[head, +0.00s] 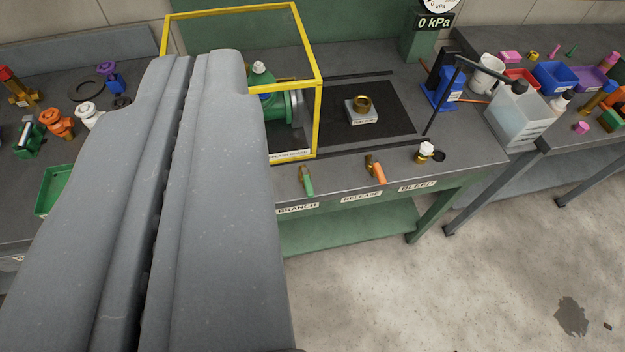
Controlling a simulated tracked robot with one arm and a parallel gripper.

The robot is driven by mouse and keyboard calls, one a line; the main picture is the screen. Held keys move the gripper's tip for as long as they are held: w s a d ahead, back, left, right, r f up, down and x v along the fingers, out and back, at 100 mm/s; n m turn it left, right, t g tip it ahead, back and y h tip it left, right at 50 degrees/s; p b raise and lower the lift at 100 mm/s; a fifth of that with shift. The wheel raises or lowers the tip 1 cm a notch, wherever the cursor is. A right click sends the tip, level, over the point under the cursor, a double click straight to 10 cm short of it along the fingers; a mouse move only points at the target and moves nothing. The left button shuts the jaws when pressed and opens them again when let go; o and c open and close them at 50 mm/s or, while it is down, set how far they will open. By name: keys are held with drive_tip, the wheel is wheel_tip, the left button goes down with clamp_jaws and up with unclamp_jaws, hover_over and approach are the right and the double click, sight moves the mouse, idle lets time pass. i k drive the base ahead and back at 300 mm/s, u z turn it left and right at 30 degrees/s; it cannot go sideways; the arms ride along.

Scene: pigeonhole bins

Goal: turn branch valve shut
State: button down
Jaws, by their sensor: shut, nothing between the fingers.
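The branch valve (306,180) has a green lever and sits at the bench's front edge, above the BRANCH label (297,208). Its lever points down toward the front, slightly right. My gripper (191,62) fills the left foreground. Its two grey fingers lie side by side, shut, with only a thin dark seam between them and nothing held. In the picture the fingers are left of the branch valve and apart from it. They hide part of the bench and of the yellow-framed guard (318,120).
Right of the branch valve are an orange-levered release valve (376,172) and a white-capped bleed fitting (426,151). The gauge display (434,22) reads 0 kPa. The floor at right is mostly clear.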

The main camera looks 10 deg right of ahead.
sight(307, 181)
drive_tip(key=u, duration=0.05)
drive_tip(key=i, duration=1)
drive_tip(key=z, duration=0.05)
